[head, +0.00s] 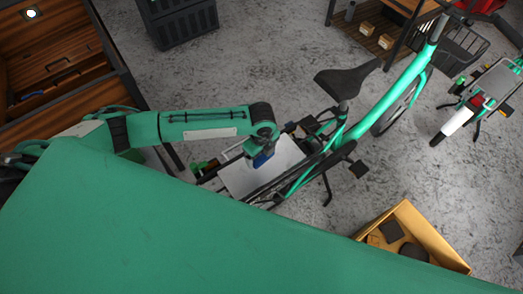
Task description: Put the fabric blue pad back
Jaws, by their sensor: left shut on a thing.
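My left arm reaches in from the left, and my left gripper (259,151) points down over the light grey flat panel (283,178) at the rear of the green cargo bike. The left gripper is shut on a small dark blue thing (264,160), which appears to be the fabric blue pad. Most of the pad is hidden by the gripper, and I cannot tell whether it touches the panel. My right gripper is not in view.
The green bike (403,77) has a black saddle (345,80). A yellow bin (432,240) with dark pieces stands at lower right. A wooden drawer unit (60,50) is at upper left, and dark crates (182,28) are at the top. Grey floor between is clear.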

